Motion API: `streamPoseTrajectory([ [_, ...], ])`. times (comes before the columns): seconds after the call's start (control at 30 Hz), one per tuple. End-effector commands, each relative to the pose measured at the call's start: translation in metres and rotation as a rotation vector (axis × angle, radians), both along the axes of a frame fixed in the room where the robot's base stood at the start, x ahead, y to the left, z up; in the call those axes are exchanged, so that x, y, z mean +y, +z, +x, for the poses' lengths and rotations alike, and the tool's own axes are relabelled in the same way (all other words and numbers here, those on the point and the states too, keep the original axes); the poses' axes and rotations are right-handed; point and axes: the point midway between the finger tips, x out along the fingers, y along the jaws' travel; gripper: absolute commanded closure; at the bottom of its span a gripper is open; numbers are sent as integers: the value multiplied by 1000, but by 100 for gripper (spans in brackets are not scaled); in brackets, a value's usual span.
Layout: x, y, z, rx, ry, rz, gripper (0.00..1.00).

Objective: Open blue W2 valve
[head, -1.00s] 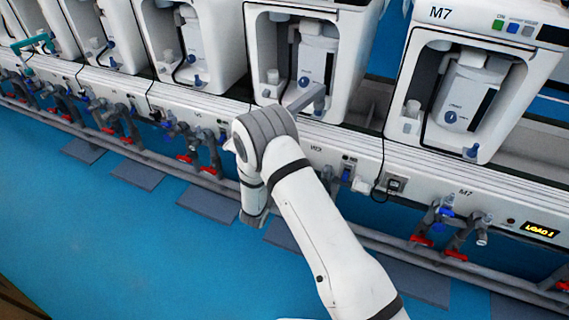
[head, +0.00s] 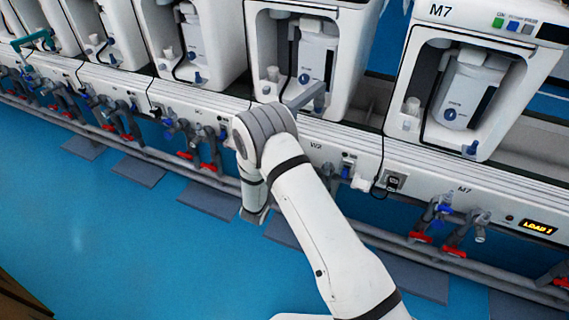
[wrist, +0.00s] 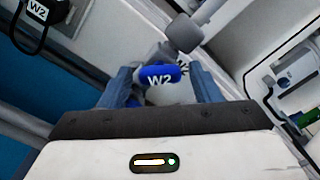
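The blue W2 valve handle (wrist: 158,77) carries a white "W2" label and shows in the wrist view just ahead of my gripper. My gripper (wrist: 160,80) is open, with one finger on each side of the handle. A small gap shows on the right side; I cannot tell whether the left finger touches it. Grey pipe fittings sit behind the handle.
A grey knob (wrist: 184,33) stands close beyond the right finger. In the head view, M7's blue and red valves (head: 437,213) are to the right, and a grey pipe rail (head: 400,245) runs low along the line.

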Motion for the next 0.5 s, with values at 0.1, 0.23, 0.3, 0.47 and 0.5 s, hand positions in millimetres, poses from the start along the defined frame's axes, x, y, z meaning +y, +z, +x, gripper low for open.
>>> streamPoseTrajectory([
  [0.1,0,0,0,-1,1,1,36],
  [0.23,1,1,0,-1,1,1,36],
  [0.3,1,1,-1,0,1,1,36],
  [0.47,7,2,-15,0,4,-1,36],
  [0.5,10,2,-22,0,4,-1,36],
])
